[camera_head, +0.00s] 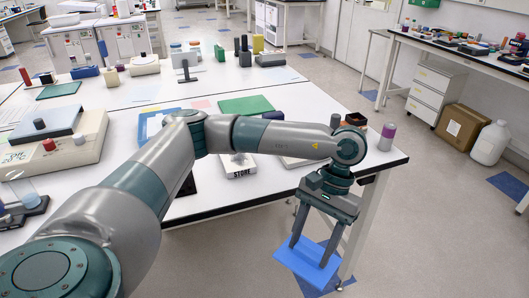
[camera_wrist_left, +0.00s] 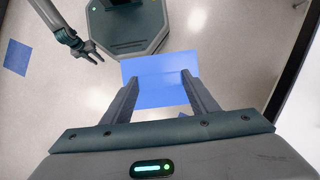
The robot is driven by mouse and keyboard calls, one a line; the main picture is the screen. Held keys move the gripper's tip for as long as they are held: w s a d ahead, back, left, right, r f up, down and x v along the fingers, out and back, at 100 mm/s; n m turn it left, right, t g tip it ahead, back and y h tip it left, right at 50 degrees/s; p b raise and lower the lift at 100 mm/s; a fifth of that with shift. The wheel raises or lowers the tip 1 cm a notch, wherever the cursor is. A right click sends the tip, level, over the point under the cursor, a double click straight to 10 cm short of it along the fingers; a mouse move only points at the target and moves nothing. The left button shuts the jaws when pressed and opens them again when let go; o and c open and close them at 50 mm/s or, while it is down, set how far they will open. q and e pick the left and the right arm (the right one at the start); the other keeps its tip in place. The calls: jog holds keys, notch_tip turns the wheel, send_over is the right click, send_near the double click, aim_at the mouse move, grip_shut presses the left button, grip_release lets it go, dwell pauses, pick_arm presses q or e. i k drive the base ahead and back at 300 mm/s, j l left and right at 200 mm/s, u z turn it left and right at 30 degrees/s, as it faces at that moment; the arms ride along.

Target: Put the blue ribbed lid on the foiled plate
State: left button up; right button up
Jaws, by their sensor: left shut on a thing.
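My left gripper (camera_head: 318,248) is shut on the blue lid (camera_head: 300,262), a flat blue piece held out past the table's front edge, above the floor. The lid also shows between the fingers in the left wrist view (camera_wrist_left: 158,72); I cannot make out its ribs. My right gripper (camera_wrist_left: 92,54) shows small at the upper left of the left wrist view, its fingers apart and empty. I cannot make out the foiled plate. A white block marked STORE (camera_head: 239,172) stands near the table's front edge, partly behind my left arm.
The white table (camera_head: 215,203) has its right corner beyond my left gripper. A purple-and-white bottle (camera_head: 387,137) and small dark items stand near that corner. A green mat (camera_head: 246,105) lies farther back. A beige instrument (camera_head: 62,155) stands at the left.

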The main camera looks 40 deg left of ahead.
aim_at(236, 156)
jog(key=i+l, duration=0.35)
jog(key=u, duration=1.45)
